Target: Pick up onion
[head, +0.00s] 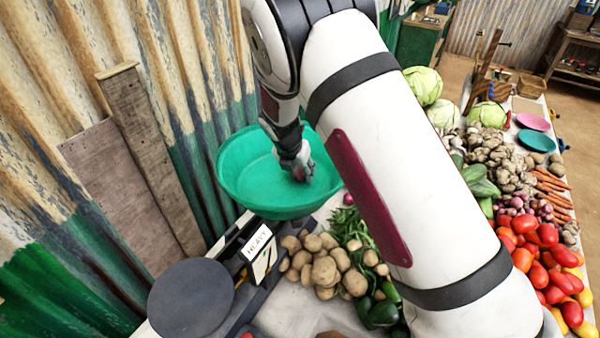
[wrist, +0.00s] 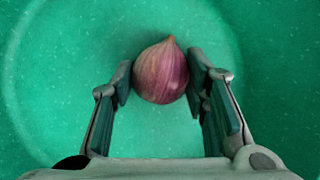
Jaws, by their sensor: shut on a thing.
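A purple-red onion (wrist: 160,72) sits between the two fingers of my gripper (wrist: 160,85) in the wrist view. The fingers press on its left and right sides, and its pointed tip faces up in the picture. Behind it is the green inside of a basin (wrist: 60,130). In the head view my gripper (head: 303,172) reaches down into the green basin (head: 235,165) on the scale. The onion cannot be made out there. I cannot tell whether the onion touches the basin floor.
The scale has a round grey plate (head: 191,299) and a sign (head: 260,250). Potatoes (head: 325,270), green chillies (head: 348,225), tomatoes (head: 535,260) and cabbages (head: 423,85) crowd the table. A corrugated wall (head: 200,60) and leaning planks (head: 150,150) stand close on the left.

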